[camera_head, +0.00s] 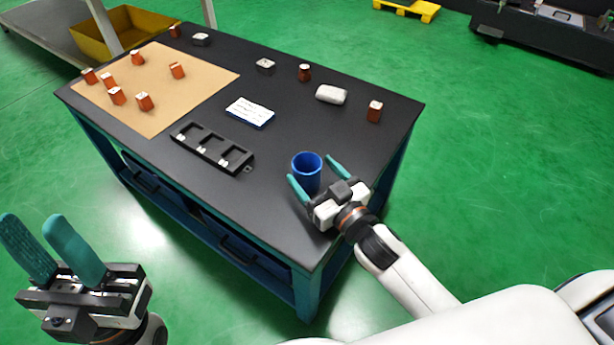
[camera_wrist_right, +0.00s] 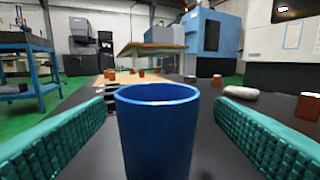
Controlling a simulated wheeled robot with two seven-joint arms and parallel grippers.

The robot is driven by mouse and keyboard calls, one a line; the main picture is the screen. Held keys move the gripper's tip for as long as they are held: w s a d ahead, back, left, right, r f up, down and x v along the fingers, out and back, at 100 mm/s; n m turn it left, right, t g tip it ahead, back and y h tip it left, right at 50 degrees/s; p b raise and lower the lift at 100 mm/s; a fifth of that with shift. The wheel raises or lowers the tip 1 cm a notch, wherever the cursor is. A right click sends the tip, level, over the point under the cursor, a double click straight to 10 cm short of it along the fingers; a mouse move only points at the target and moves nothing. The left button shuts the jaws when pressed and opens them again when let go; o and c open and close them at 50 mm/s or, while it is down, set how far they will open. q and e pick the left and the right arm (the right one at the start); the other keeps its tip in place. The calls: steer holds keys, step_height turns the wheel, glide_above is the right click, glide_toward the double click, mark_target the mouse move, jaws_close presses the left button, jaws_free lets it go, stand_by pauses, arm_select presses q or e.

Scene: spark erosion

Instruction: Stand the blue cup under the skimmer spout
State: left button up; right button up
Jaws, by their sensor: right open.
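The blue cup (camera_head: 306,172) stands upright on the black table near its front right corner. My right gripper (camera_head: 314,180) is open, with one teal finger on each side of the cup. In the right wrist view the cup (camera_wrist_right: 157,130) fills the middle between the two fingers, with a visible gap on both sides. My left gripper (camera_head: 50,245) is open and empty, off the table at the lower left of the head view. I cannot make out a skimmer spout in either view.
A black three-slot holder (camera_head: 212,147) and a white-blue card (camera_head: 250,112) lie left of the cup. Orange-brown blocks stand on a tan mat (camera_head: 197,81) and along the far edge. A white rounded object (camera_head: 330,94) lies behind. The table's right front is clear.

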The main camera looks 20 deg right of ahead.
mark_target(300, 158)
steer(key=shift+r+b+x, duration=0.15)
steer(key=shift+b+x, duration=0.2)
steer(key=shift+x, duration=0.8)
steer(key=shift+r+b+x, duration=0.1)
steer(key=shift+b+x, duration=0.2)
steer(key=shift+x, duration=0.85)
steer(key=shift+a, duration=0.15)
steer(key=c, duration=1.1)
steer(key=shift+r, duration=0.1)
steer(key=shift+c, duration=0.2)
